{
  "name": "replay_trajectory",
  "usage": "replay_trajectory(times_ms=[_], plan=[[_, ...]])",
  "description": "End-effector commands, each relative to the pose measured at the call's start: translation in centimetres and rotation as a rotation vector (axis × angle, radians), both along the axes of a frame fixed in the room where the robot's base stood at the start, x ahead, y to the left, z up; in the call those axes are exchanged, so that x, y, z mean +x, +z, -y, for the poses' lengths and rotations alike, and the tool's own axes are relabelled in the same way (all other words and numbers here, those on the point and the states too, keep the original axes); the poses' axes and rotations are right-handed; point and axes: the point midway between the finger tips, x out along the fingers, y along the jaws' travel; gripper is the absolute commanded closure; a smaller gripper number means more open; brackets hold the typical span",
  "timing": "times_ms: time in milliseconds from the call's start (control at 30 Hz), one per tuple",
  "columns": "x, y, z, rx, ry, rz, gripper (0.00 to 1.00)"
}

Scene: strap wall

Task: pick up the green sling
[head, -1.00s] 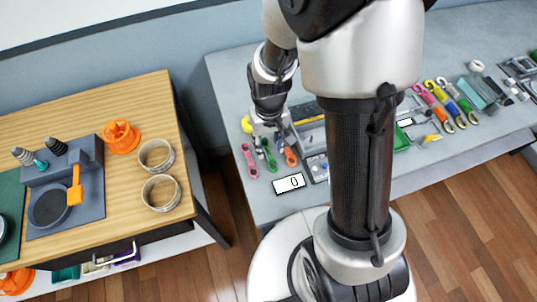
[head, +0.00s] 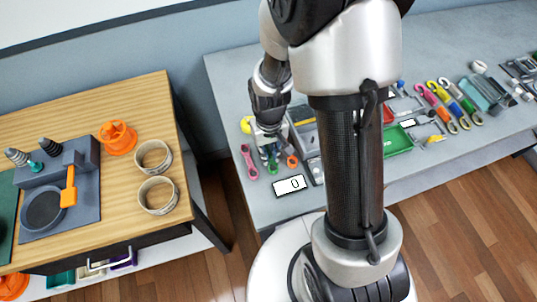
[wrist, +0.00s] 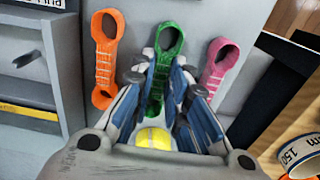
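The green sling (wrist: 168,45) is a strap with an eye at each end, lying between an orange sling (wrist: 104,55) and a pink sling (wrist: 219,65) in the wrist view. In the head view the green sling (head: 272,167) shows just below my gripper (head: 269,152), partly covered by it. In the wrist view my gripper (wrist: 165,78) is open, with one finger on each side of the green sling's middle. The upper eye shows clear beyond the fingertips. I cannot tell whether the fingers touch the strap.
A yellow object (wrist: 153,138) shows between the finger bases. A white card marked 0 (head: 290,185) lies in front of the slings. A grey tray (wrist: 28,55) is beside the orange sling. A wooden table (head: 150,100) with rings stands left, across a gap.

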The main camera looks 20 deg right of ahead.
Motion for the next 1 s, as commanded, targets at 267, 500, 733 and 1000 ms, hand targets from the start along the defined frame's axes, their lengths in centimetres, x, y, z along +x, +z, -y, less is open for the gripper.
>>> replay_trajectory(times_ms=[267, 500, 733, 1000], plan=[[0.0, 0.0, 0.0, 0.0, 0.0, 0.0, 1.0], [0.0, 0.1, 0.0, 0.0, 0.0, 0.0, 1.0], [0.1, 1.8, 0.0, 0.0, 0.0, 0.002, 1.0], [0.1, 8.4, 0.0, 0.0, 0.0, 0.006, 1.0]])
